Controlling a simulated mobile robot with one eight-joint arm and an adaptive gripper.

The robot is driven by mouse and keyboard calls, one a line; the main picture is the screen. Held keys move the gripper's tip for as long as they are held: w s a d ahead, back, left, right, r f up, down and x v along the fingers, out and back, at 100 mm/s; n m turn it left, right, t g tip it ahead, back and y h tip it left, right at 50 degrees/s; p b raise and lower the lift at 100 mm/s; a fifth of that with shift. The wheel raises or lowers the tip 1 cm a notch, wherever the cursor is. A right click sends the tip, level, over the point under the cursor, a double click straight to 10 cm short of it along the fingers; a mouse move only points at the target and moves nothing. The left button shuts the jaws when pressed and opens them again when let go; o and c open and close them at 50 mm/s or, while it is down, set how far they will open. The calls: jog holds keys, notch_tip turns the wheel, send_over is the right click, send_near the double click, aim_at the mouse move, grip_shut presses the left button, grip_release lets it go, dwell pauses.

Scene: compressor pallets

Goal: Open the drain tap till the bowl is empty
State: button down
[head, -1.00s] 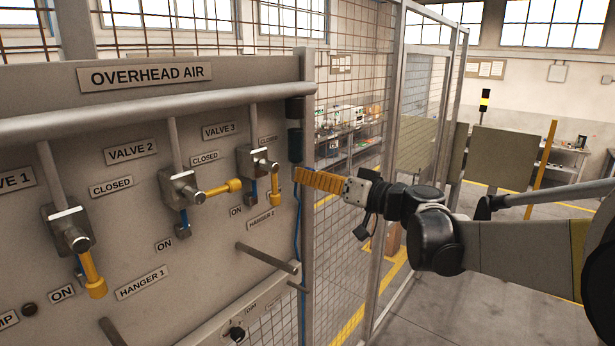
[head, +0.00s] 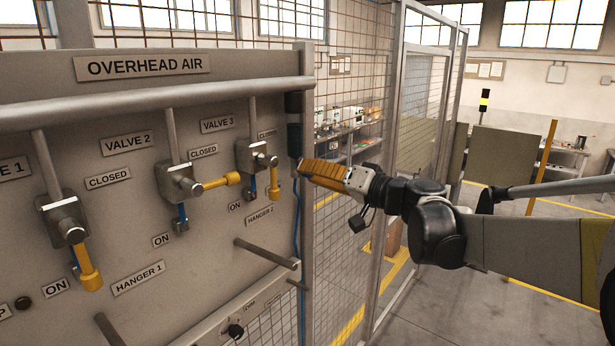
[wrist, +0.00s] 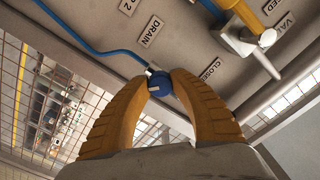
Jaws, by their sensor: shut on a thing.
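The drain tap is a small blue knob (wrist: 160,82) with a white mark, in the middle of the wrist view. My gripper (wrist: 160,88) has its orange ribbed fingertips shut on it, one on each side. A DRAIN label (wrist: 151,31) and a CLOSED label (wrist: 212,68) are on the panel close by. In the head view my gripper (head: 304,166) is at the panel's right edge, just below the dark bowl (head: 294,140). The tap is hidden behind the fingertips there. I cannot tell whether the bowl holds water.
The OVERHEAD AIR panel (head: 40,130) carries yellow-handled valves, with the valve 3 handle (head: 273,185) close left of my gripper. Grey pegs (head: 267,253) stick out below. A blue hose (head: 297,225) runs down the panel edge. Mesh fencing (head: 345,215) stands to the right.

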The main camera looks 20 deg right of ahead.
jog(key=m+b, duration=0.1)
jog(key=m, duration=0.3)
jog(key=shift+m, duration=0.3)
jog(key=m+b, duration=0.1)
jog(key=m, duration=0.3)
jog(key=shift+r+m, duration=0.1)
jog(key=shift+m, duration=0.2)
jog(key=c, duration=1.1)
grip_release()
jog(key=shift+o, duration=0.2)
jog(key=shift+s, duration=0.1)
jog(key=v, duration=1.2)
